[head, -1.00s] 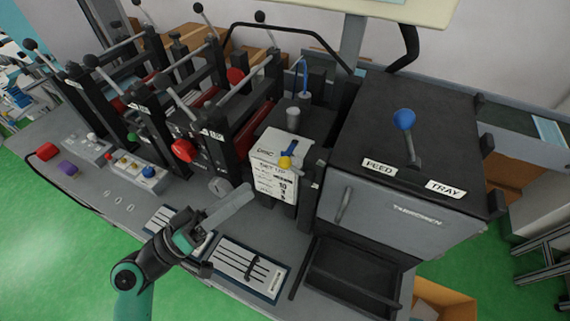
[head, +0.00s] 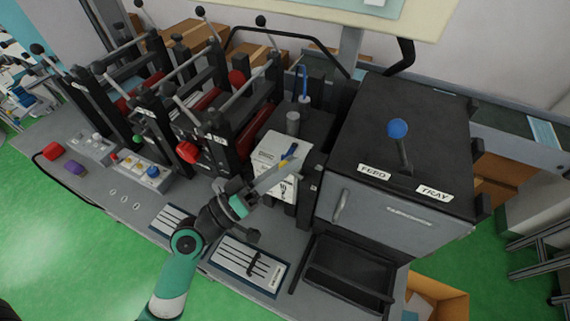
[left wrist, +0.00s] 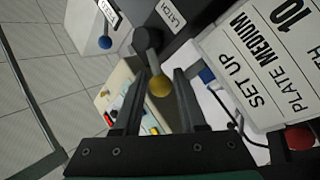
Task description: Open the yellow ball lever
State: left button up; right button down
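The yellow ball lever has a dark arm with a yellow ball (left wrist: 160,86) at its end, beside a LATCH label in the left wrist view. In the head view the ball (head: 284,163) is small and partly covered, at the white set-up box (head: 268,152). My left gripper (left wrist: 158,82) is open, with its two dark fingers on either side of the ball in the left wrist view. I cannot tell whether they touch it. In the head view the left gripper (head: 278,174) reaches up to the front of the box. My right gripper is not in view.
The dark feed tray machine (head: 420,120) with a blue ball lever (head: 398,128) stands to the right. Press frames with red knobs (head: 187,152) and upright levers stand to the left. A control box (head: 148,172) sits on the bench. A slotted plate (head: 235,255) lies in front.

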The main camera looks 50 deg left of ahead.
pick_arm(q)
grip_shut()
jog(key=f+n+t+b, duration=0.1)
jog(key=n+b, duration=0.1)
jog(key=b, duration=0.1)
jog(key=shift+a+f+y, duration=0.1)
jog(key=shift+f+y, duration=0.2)
jog(key=shift+f, duration=0.05)
jog(key=shift+n+b, duration=0.35)
jog(key=shift+n, duration=0.15)
jog(key=shift+r+n+y, duration=0.1)
jog(key=shift+n+y, duration=0.2)
jog(key=shift+y, duration=0.1)
jog(key=shift+a+r, duration=0.1)
jog(key=shift+o, duration=2.3)
grip_release()
jog(key=shift+s, duration=0.1)
